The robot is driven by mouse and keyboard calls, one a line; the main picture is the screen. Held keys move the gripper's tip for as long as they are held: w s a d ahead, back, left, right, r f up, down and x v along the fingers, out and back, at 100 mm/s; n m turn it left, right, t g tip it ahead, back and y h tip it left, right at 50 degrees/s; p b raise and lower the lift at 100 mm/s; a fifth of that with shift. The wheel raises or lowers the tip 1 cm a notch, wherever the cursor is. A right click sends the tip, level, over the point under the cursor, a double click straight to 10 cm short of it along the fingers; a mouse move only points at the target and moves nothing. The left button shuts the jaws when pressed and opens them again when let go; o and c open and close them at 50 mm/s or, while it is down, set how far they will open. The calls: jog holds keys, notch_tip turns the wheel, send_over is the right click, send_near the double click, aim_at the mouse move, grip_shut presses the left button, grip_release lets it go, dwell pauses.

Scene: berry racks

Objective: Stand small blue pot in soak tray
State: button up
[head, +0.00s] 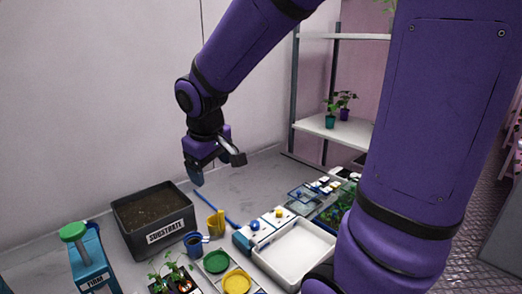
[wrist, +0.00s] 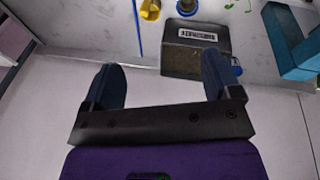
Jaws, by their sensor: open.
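A small blue pot (head: 194,243) stands on the bench at the front right corner of the substrate box; a dark blue pot also shows at the top of the wrist view (wrist: 187,6). The empty white tray (head: 302,247), which looks like the soak tray, lies to the right on the bench. My gripper (head: 216,166) is open and empty, high above the bench behind the substrate box. In the wrist view its two dark blue fingers (wrist: 163,75) are spread wide with nothing between them. The pot is well apart from the fingers.
The black substrate box (head: 140,203) holds soil. A yellow scoop or cup (head: 216,222), a blue rod (head: 231,224), green and yellow dishes (head: 237,282) and seedlings (head: 172,270) crowd the front. Plant shelves (head: 330,130) stand behind.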

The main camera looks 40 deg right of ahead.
jog(key=s+r+m+t, duration=0.1)
jog(key=s+r, duration=0.3)
jog(key=s, duration=0.3)
jog(key=s+r+m+t+y, duration=0.1)
jog(key=s+r, duration=0.3)
jog(key=s, duration=0.3)
jog(key=shift+s+d+r+t+y, duration=0.25)
jog(key=shift+s+r+t+y, duration=0.05)
jog(key=shift+r, duration=0.05)
jog(key=shift+o, duration=0.6)
jog(key=shift+s+r+m, duration=0.1)
jog(key=shift+s+m, duration=0.2)
jog(key=shift+s, duration=0.4)
jog(key=n+g, duration=0.5)
send_over(192, 242)
jog(key=s, duration=0.2)
notch_tip(192, 242, down, 28)
jog(key=f, duration=1.1)
jog(key=shift+w+a, duration=0.25)
